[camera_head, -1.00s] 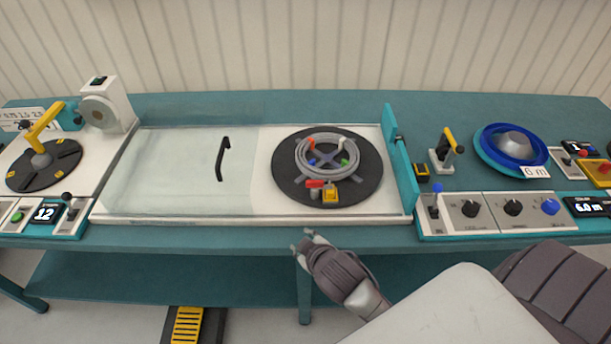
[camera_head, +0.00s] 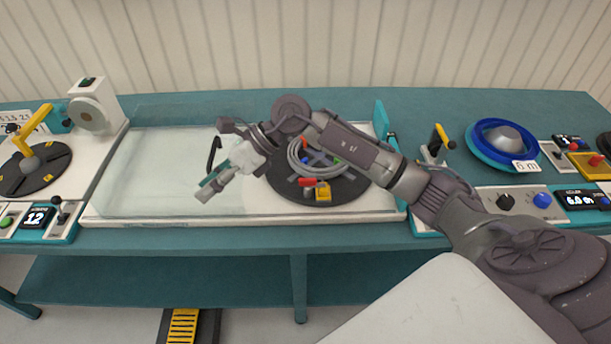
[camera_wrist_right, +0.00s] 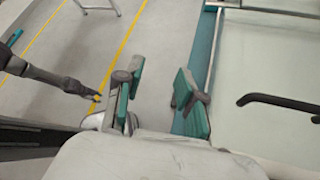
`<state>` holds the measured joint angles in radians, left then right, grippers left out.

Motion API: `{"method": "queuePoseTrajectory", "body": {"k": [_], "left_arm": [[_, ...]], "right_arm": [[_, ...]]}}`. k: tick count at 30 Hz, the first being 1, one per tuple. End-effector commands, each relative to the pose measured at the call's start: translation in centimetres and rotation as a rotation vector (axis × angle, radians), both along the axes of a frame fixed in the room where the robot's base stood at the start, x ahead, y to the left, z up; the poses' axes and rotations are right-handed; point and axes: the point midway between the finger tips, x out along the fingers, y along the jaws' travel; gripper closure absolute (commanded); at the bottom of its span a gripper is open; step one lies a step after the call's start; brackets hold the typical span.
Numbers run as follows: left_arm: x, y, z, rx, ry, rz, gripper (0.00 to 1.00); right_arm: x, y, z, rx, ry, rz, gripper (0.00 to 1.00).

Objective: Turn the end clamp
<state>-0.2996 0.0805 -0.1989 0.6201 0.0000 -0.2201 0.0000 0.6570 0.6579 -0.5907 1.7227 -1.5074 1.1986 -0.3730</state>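A red clamp lever (camera_head: 313,182) on a yellow block (camera_head: 323,194) sits at the front of the black turntable (camera_head: 285,190), beside the grey cable coil (camera_head: 300,163); I take this to be the end clamp. My right arm passes over the turntable and hides part of the coil. My right gripper (camera_head: 208,190) is left of the clamp, above the glass cover. In the right wrist view my right gripper (camera_wrist_right: 155,95) has its teal pads apart with nothing between them. A dark arm at the left of that view may be my left one; its finger state is unclear.
The clear cover (camera_head: 150,170) has a black handle (camera_head: 213,155), close to my right gripper; it also shows in the wrist view (camera_wrist_right: 280,103). A teal upright panel (camera_head: 383,120) stands right of the turntable. A blue reel (camera_head: 480,140) sits further right.

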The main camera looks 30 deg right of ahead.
Motion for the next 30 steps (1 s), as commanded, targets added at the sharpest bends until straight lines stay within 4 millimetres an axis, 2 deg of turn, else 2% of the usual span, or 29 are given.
{"method": "queuePoseTrajectory", "body": {"k": [1, 3, 6, 9, 12, 15, 19, 30], "left_arm": [[0.0, 0.0, 0.0, 0.0, 0.0, 0.0, 0.6], [0.0, 0.0, -0.1, 0.0, 0.0, 0.0, 0.6], [0.0, 0.0, -0.1, 0.0, 0.0, -0.001, 0.6], [0.0, 0.0, -0.1, 0.0, 0.0, -0.001, 0.6], [0.0, 0.0, -0.1, -0.001, 0.0, -0.001, 0.6], [0.0, -0.1, 0.0, -0.001, 0.0, -0.001, 0.6], [0.0, -0.1, 0.4, -0.001, 0.0, -0.002, 0.6], [0.0, -0.1, 2.3, -0.001, 0.0, -0.002, 0.6]], "right_arm": [[0.8, -3.3, -0.6, -0.18, -0.028, 0.034, 0.61], [1.3, -8.3, -1.4, -0.422, -0.027, 0.069, 0.61], [1.6, -15.1, -0.8, -0.698, 0.011, 0.083, 0.61], [1.3, -20.0, 0.4, -0.88, 0.064, 0.074, 0.61], [0.9, -22.6, 1.3, -0.973, 0.103, 0.064, 0.61], [0.7, -23.4, 1.3, -1.003, 0.12, 0.063, 0.61], [0.6, -23.4, -0.2, -1.002, 0.123, 0.064, 0.61], [0.6, -23.3, -7.9, -0.999, 0.123, 0.066, 0.61]]}}
